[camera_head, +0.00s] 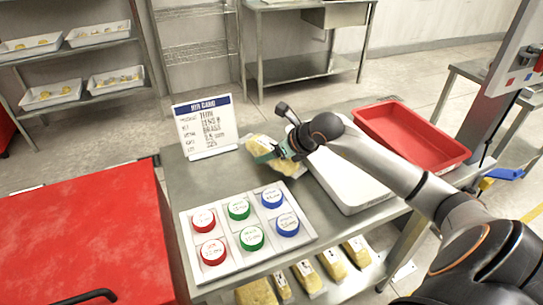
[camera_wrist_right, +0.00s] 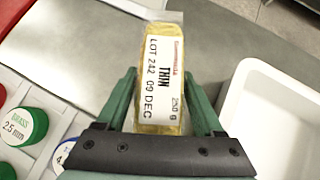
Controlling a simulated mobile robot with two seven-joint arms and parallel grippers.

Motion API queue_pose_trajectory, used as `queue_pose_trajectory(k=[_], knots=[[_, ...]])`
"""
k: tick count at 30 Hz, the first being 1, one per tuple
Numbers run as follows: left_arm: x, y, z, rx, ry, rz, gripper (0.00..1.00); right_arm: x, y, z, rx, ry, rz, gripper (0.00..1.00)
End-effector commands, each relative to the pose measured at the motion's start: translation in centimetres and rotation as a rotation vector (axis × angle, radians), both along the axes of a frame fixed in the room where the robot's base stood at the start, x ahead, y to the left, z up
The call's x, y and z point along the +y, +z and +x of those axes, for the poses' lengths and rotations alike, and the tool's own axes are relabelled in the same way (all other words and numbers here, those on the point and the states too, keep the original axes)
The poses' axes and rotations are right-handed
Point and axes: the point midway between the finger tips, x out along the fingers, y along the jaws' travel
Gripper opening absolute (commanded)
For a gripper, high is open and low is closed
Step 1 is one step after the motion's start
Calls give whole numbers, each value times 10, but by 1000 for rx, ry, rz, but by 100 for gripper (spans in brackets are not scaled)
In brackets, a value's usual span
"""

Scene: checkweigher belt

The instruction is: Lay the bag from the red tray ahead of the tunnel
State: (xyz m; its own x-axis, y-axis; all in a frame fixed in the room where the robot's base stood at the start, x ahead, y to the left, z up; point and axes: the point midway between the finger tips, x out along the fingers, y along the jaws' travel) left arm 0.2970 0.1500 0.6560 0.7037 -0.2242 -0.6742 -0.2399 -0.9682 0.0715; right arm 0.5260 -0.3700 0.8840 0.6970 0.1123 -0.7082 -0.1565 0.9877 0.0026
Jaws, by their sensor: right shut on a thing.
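My right gripper (camera_head: 272,153) is shut on a bag (camera_head: 257,144) of yellow contents, above the grey table (camera_head: 187,180). In the right wrist view the bag (camera_wrist_right: 163,75) stands out between the green fingers (camera_wrist_right: 160,108), its white label reading THIN, LOT 242, 09 DEC, 250 g. I cannot tell whether the bag touches the table. The red tray (camera_head: 458,154) at the table's right end looks empty. No tunnel can be made out. My left gripper is not in view.
A white tray (camera_head: 349,207) lies right of the bag. A holder (camera_head: 222,262) with red, green and blue capped pieces is at the front. A printed card (camera_head: 205,128) stands behind. Several yellow bags (camera_head: 333,264) lie on the lower shelf. A red cabinet (camera_head: 85,225) is left.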

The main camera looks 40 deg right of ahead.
Motion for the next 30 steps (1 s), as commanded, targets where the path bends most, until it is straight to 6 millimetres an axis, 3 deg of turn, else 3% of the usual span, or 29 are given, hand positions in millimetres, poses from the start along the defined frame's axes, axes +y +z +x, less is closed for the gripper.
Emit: queue_pose_trajectory(k=[3, 14, 15, 22, 30], knots=[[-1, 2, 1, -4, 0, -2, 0, 0, -13, 0, -2, 0, 0, 0], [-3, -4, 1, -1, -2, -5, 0, 0, -18, 0, -3, 0, -1, 0], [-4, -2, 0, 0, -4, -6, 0, 0, -17, 0, -1, 0, 0, 72], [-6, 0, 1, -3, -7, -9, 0, 0, -17, 0, 0, 0, 0, 98], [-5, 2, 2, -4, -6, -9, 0, 0, -16, 0, 0, 0, 0, 99]])
